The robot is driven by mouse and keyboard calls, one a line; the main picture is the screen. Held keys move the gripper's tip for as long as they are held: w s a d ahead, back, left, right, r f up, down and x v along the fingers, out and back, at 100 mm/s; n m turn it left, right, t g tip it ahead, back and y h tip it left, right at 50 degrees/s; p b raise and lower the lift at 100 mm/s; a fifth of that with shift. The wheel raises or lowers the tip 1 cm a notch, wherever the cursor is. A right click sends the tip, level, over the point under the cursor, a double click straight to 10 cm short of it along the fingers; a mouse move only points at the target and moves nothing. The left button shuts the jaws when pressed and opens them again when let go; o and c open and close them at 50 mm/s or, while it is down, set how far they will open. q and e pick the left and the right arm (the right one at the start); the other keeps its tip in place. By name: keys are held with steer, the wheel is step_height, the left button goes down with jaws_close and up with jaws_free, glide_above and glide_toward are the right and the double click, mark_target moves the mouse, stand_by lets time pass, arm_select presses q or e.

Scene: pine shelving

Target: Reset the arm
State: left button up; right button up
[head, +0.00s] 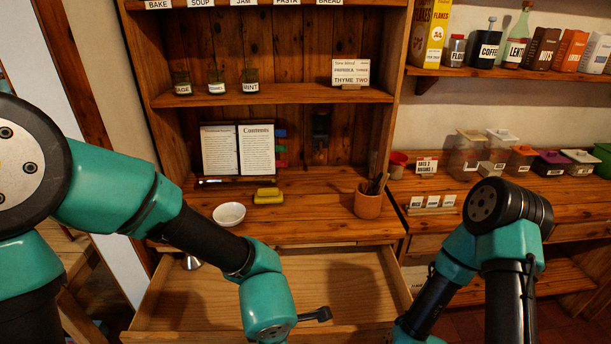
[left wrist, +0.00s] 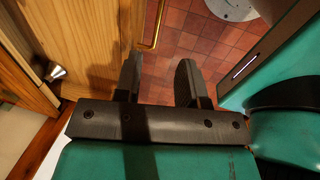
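My left arm reaches in from the left in the head view, with its wrist over the pulled-out wooden drawer (head: 345,281). A dark part of my left gripper (head: 318,314) shows at the wrist's right side. In the left wrist view the left gripper (left wrist: 158,78) is open, its two dark fingers apart with nothing between them. Past the fingers are a wooden front with a brass handle (left wrist: 153,27) and the red tiled floor (left wrist: 205,45). My right arm is bent at the lower right of the head view, and its gripper is out of the frame.
Shelves with small jars stand above. Lidded containers (head: 465,153) fill the right counter.

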arm_select(q)
step_height(320, 180, down, 8)
steer(key=w, duration=0.1)
steer(key=shift+w, duration=0.25)
steer(key=shift+r, duration=0.15)
stand_by(0.5)
steer(key=shift+s+r, duration=1)
steer(key=shift+r, duration=4.25)
steer(key=w+f, duration=0.1)
steer(key=f, duration=0.4)
steer(key=w+f, duration=0.1)
steer(key=f, duration=0.5)
steer(key=w+f, duration=0.1)
steer(key=f, duration=0.5)
steer(key=shift+w+a, duration=0.1)
steer(key=shift+w+a+f, duration=0.1)
steer(key=shift+w+f, duration=0.05)
steer(key=shift+f, duration=0.05)
steer(key=shift+w, duration=0.35)
steer(key=shift+s, duration=0.1)
